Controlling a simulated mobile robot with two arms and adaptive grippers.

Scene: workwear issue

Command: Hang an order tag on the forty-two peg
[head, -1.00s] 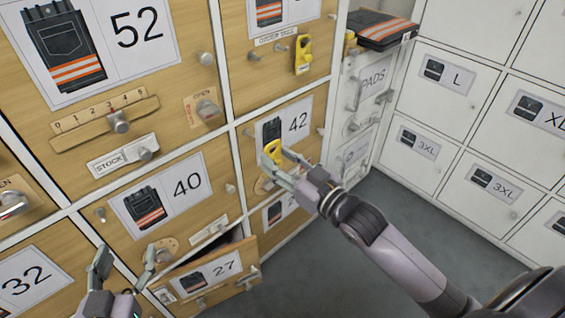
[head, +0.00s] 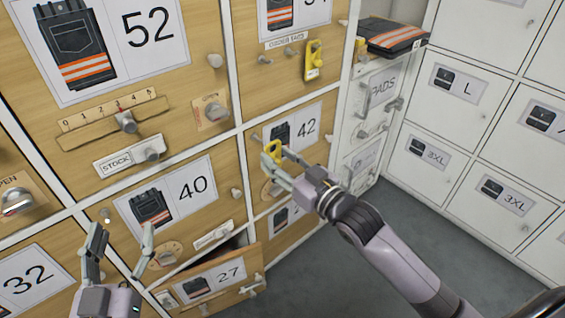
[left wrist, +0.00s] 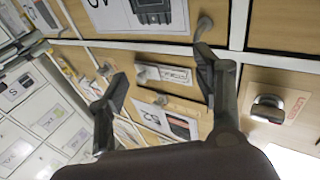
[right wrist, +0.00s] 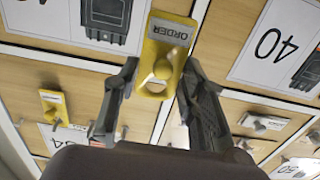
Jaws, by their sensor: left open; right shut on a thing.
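My right gripper (head: 277,165) is shut on a yellow order tag (head: 272,151), held in front of the door with the 42 card (head: 306,127). In the right wrist view the tag (right wrist: 157,88) lies between the fingers, its ORDER label toward the top. A small peg (head: 255,138) shows left of the 42 card, close to the tag; I cannot tell whether they touch. Another yellow tag (head: 315,62) hangs by the ORDER TAGS label above. My left gripper (head: 120,258) is open and empty in front of the lower left fronts.
The front marked 27 (head: 228,274) stands tilted open below the 40 front. Knobs and a slider (head: 125,121) stick out of the wooden fronts. A dark folded garment (head: 393,36) lies on the white unit at right. Grey floor (head: 385,215) is clear.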

